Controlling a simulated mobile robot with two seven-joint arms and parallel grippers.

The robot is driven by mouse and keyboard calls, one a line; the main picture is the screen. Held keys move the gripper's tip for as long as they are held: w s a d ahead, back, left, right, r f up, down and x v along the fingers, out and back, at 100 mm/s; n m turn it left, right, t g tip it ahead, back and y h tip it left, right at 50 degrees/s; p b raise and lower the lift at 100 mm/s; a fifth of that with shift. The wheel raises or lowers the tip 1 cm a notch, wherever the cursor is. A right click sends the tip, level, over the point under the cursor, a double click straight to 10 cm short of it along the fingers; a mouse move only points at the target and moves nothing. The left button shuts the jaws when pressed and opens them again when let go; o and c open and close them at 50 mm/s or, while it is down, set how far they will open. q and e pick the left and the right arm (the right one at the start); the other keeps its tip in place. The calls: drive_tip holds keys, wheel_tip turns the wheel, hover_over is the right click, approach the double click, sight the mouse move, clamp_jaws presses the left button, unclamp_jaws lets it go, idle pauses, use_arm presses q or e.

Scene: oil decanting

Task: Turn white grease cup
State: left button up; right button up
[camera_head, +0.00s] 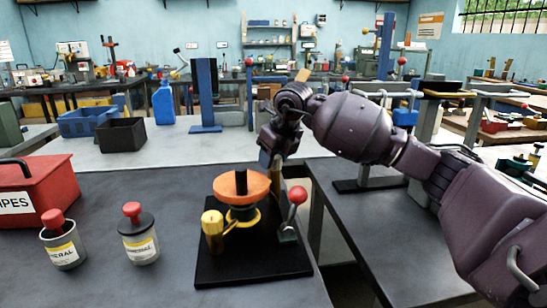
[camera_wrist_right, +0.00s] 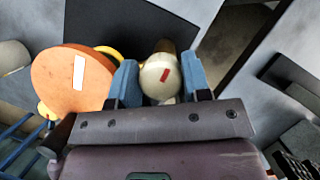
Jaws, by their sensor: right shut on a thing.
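The white grease cup (camera_wrist_right: 158,78) shows in the right wrist view as a round cream cap with a red mark on top. My right gripper (camera_wrist_right: 160,84) has its blue fingers on either side of it, shut on it. In the head view my right gripper (camera_head: 272,155) is behind the orange disc (camera_head: 226,184) of the device, and the white cup is hidden there. The device stands on a black base plate (camera_head: 250,272), with a yellow cup (camera_head: 212,228) at its front left. My left gripper is not in view.
A lever with a red ball (camera_head: 297,196) rises at the device's right. Two grey canisters with red knobs (camera_head: 62,243) (camera_head: 139,238) and a red box (camera_head: 42,188) stand to the left. A gap separates this table from the right one.

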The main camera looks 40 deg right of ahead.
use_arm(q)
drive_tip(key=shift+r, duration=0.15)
use_arm(e)
drive_tip(key=shift+r+m+h+p, duration=0.25)
drive_tip(key=shift+m+h+p, duration=0.25)
drive_tip(key=shift+m, duration=0.5)
drive_tip(key=shift+m+h+p, duration=0.4)
drive_tip(key=shift+m+p, duration=0.25)
drive_tip(key=shift+m, duration=0.55)
drive_tip(key=m+h+p, duration=0.1)
drive_tip(key=m, duration=0.2)
drive_tip(key=shift+g, duration=0.4)
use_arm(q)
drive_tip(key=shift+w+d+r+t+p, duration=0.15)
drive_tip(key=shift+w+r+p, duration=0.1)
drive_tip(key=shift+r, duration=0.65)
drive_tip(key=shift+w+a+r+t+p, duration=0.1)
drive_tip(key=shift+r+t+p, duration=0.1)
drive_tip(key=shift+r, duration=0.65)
use_arm(e)
drive_tip(key=shift+d+f+m, duration=0.1)
drive_tip(key=shift+f+m, duration=0.1)
drive_tip(key=shift+m, duration=0.4)
drive_tip(key=shift+g, duration=0.3)
drive_tip(key=o, duration=0.9)
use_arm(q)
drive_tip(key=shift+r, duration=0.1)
